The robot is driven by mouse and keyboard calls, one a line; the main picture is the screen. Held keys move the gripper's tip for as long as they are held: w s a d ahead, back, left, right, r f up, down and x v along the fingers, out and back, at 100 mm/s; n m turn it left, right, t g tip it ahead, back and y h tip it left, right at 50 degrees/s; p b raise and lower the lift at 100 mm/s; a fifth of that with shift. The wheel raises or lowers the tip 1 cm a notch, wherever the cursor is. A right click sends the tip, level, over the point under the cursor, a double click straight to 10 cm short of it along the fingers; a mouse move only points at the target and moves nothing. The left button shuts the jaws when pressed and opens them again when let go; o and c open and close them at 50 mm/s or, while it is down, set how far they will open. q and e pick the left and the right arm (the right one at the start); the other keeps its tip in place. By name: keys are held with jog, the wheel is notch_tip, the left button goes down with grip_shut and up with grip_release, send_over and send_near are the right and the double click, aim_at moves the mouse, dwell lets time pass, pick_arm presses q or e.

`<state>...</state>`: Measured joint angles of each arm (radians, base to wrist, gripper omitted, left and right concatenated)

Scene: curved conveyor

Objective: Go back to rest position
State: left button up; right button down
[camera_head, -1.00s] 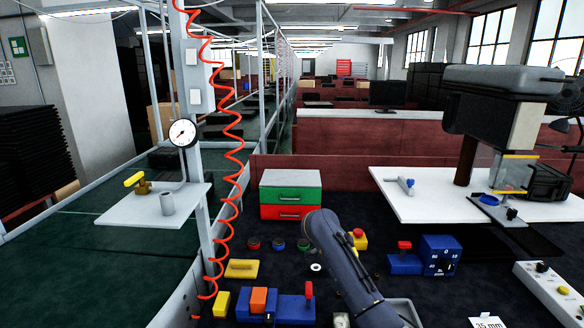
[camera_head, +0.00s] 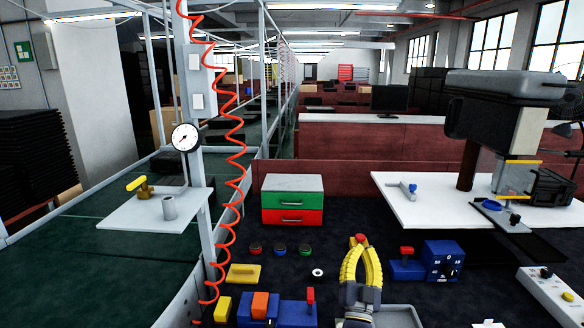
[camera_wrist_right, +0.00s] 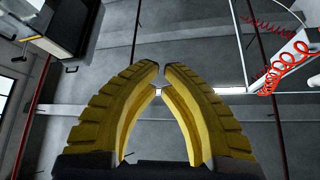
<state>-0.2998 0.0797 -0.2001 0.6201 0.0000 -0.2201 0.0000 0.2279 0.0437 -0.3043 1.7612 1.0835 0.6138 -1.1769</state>
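My right gripper (camera_head: 361,246) stands at the bottom centre-right of the head view, above the dark worktop, with its yellow fingers pointing up. In the right wrist view the same gripper (camera_wrist_right: 160,72) has its ridged yellow fingertips brought together, with only a thin gap between them. Nothing is held between the fingers. The wrist camera looks up at the grey ceiling. My left gripper does not show in either view.
A green and red drawer box (camera_head: 292,200) stands behind the gripper. Blue switch boxes (camera_head: 441,260) are to its right. A yellow block (camera_head: 242,273) and several coloured buttons are to its left. A grey tray (camera_head: 400,316) lies at the front. The green conveyor (camera_head: 90,270) runs along the left.

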jog(key=s+a+f+n+g+y, duration=0.4)
jog(key=s+f+n+y, duration=0.2)
jog(key=s+f+n, duration=0.25)
jog(key=s+a+f+n+g+y, duration=0.4)
jog(key=s+f+n+y, duration=0.25)
jog(key=f, duration=0.25)
jog(key=s+d+f+g+h, duration=0.4)
jog(key=s+d+f+h, duration=0.15)
jog(key=s+d, duration=0.55)
jog(key=s+d+f+g+h, duration=0.55)
jog(key=s+d, duration=0.45)
jog(key=s, duration=0.2)
jog(key=s+a+f+m+g+y, duration=0.1)
jog(key=s+a+f, duration=0.1)
jog(key=f, duration=0.9)
jog(key=s+a+f+g+y, duration=0.1)
jog(key=a+f, duration=0.1)
jog(key=f, duration=0.9)
jog(key=s+a+f+m+y, duration=0.1)
jog(key=s+a+f, duration=0.1)
jog(key=f, duration=0.9)
jog(key=s+f+m+g, duration=0.2)
jog(key=s+f+g, duration=0.1)
jog(key=s+f, duration=1.5)
jog(key=shift+s+y, duration=0.45)
jog(key=shift+s, duration=0.55)
